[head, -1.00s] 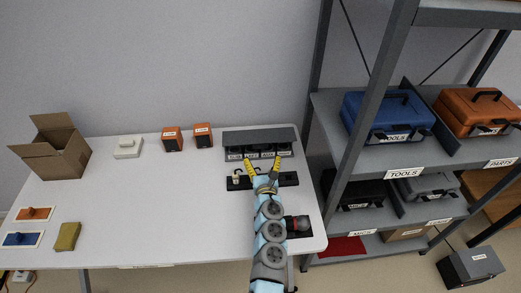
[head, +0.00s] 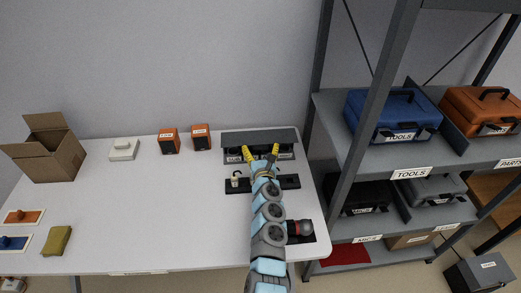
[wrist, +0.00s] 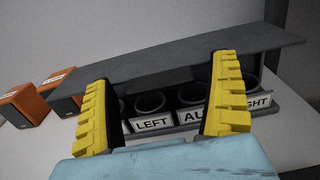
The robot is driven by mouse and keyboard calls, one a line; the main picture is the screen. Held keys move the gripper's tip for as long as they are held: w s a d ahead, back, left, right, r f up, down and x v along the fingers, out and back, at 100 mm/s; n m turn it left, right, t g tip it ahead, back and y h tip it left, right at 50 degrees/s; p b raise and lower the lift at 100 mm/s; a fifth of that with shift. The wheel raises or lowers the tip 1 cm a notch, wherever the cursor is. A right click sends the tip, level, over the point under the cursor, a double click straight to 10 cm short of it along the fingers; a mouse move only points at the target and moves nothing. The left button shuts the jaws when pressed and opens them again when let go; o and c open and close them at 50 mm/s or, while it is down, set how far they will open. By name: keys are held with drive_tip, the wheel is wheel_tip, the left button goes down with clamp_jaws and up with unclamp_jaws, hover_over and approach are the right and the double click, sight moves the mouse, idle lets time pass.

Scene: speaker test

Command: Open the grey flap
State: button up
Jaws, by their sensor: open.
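The grey flap (head: 262,139) is a wide dark panel over the top of a connector box at the back right of the white table. In the wrist view the flap (wrist: 190,66) slants over a row of round sockets with labels (wrist: 152,123) such as LEFT. My gripper (head: 260,153) is open, its yellow fingers apart and empty, just in front of the box. In the wrist view the gripper (wrist: 165,105) frames the labels and the flap's front edge. Whether a finger touches the flap cannot be told.
Two orange speakers (head: 169,141) stand left of the box. A black holder strip (head: 291,181) lies in front of it, with a small pale plug (head: 235,179) at its left. The grey shelf post (head: 318,90) stands close to the right.

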drive_tip(key=c, duration=1.3)
drive_tip(key=shift+c, duration=0.2)
